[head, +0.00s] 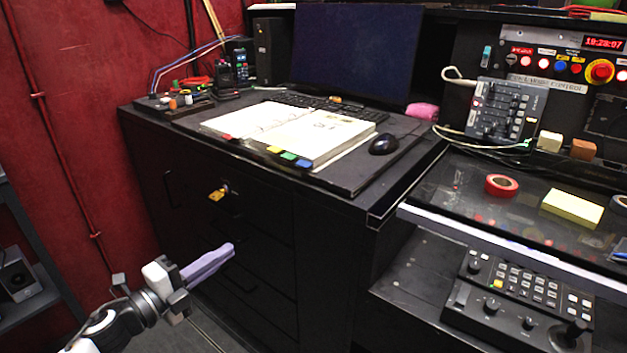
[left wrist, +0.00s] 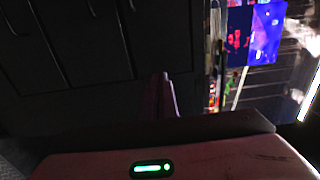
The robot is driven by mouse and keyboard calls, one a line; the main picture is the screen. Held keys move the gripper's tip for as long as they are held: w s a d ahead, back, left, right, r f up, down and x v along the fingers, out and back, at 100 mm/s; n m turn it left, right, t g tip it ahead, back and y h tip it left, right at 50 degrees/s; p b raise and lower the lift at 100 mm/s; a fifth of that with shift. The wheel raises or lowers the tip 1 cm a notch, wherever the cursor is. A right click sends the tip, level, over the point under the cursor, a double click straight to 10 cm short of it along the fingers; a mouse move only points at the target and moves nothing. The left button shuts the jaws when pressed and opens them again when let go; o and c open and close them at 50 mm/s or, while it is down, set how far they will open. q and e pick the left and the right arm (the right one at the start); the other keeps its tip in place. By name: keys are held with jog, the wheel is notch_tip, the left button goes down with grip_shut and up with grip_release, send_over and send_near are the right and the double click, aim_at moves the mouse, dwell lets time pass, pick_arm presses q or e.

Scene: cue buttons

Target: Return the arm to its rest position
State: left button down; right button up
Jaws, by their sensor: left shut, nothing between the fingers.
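My left gripper (head: 226,251) comes in from the lower left in the head view. It is shut and empty, its purple-grey fingers pointing right in front of the black desk cabinet (head: 320,240). In the left wrist view the shut fingers (left wrist: 163,90) show narrow and dark at the centre. The control console (head: 515,300) with rows of buttons is at the lower right of the head view, well apart from the gripper. A panel with a red emergency button (head: 599,71) is at the upper right. My right gripper is not in view.
The desk bears an open binder (head: 315,135), a mouse (head: 384,144) and a monitor (head: 355,50). A yellow key tag (head: 217,195) hangs at the cabinet front. A grey shelf (head: 30,300) stands at the left by the red wall (head: 90,120).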

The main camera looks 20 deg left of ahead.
pick_arm(q)
jog(key=s+d+f+n+g+y+p, duration=0.1)
jog(key=s+d+f+n+g+p, duration=0.2)
jog(key=s+d+f+n, duration=0.5)
jog(key=s+d+f+n+g+y+p, duration=0.1)
jog(key=s+d+f+n+g+p, duration=0.2)
jog(key=s+d+f+n, duration=0.6)
jog(key=s+d+n+g, duration=0.1)
jog(key=s+d+g, duration=0.1)
jog(key=d, duration=0.4)
jog(key=shift+s+d+f+n+g+p, duration=0.15)
jog(key=shift+s+d+n+g+p, duration=0.15)
jog(key=shift+s+n+g+p, duration=0.15)
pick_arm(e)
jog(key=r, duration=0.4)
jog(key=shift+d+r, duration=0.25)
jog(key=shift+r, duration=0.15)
